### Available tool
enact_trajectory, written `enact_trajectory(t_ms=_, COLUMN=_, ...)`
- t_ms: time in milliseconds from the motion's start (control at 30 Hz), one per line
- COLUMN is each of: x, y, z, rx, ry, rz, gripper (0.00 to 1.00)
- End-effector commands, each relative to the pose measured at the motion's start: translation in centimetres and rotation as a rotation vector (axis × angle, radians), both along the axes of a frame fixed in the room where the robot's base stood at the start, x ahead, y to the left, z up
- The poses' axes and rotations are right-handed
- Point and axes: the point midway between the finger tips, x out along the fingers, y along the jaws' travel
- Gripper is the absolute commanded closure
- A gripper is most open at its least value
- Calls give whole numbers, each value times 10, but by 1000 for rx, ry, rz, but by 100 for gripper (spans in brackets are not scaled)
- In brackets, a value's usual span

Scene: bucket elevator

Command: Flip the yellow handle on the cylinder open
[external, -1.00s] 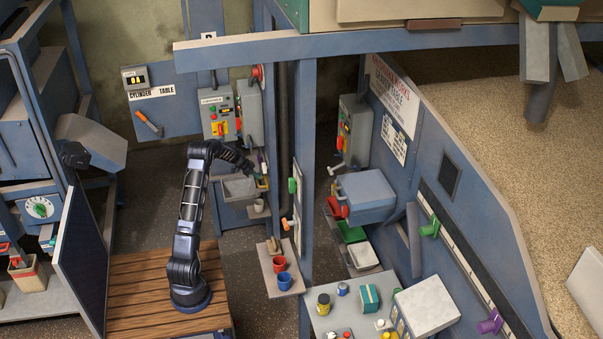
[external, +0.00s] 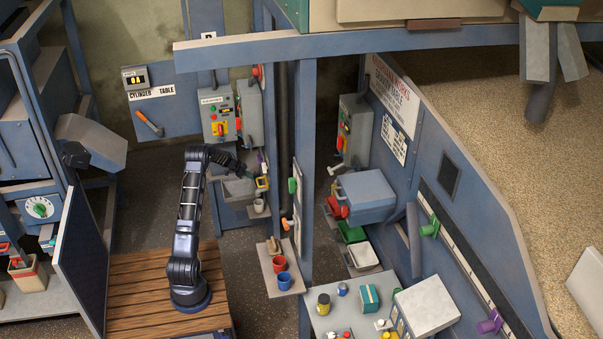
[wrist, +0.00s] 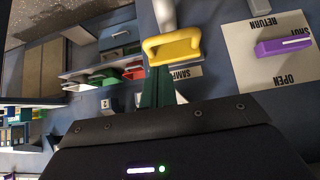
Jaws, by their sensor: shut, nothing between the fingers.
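The yellow handle (wrist: 172,47) is a loop-shaped grip on a pale grey cylinder (wrist: 165,14) in the wrist view. It also shows small in the external view (external: 262,183), near the wall column above the grey tray. My gripper (wrist: 162,88) is shut and empty, its green fingers just below the yellow handle in the wrist view. The fingertips seem very close to the handle, but I cannot tell whether they touch it. In the external view my gripper (external: 250,174) is just left of the handle.
A purple handle (wrist: 283,46) sits on a white OPEN/SHUT label plate (wrist: 245,65) beside the yellow one. A small shelf (external: 268,262) with red and blue cups stands lower down.

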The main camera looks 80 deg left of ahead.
Motion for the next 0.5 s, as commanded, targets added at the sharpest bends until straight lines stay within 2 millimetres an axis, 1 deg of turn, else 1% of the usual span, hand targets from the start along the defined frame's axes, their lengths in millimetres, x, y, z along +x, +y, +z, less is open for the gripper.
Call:
enact_trajectory(t_ms=33, x=6, y=-1, z=-7, rx=-2, ry=0, rz=-2, gripper=100)
enact_trajectory(t_ms=300, x=36, y=-1, z=-40, rx=-1, ry=0, rz=0, gripper=100)
enact_trajectory(t_ms=500, x=51, y=-1, z=-56, rx=-1, ry=1, rz=1, gripper=100)
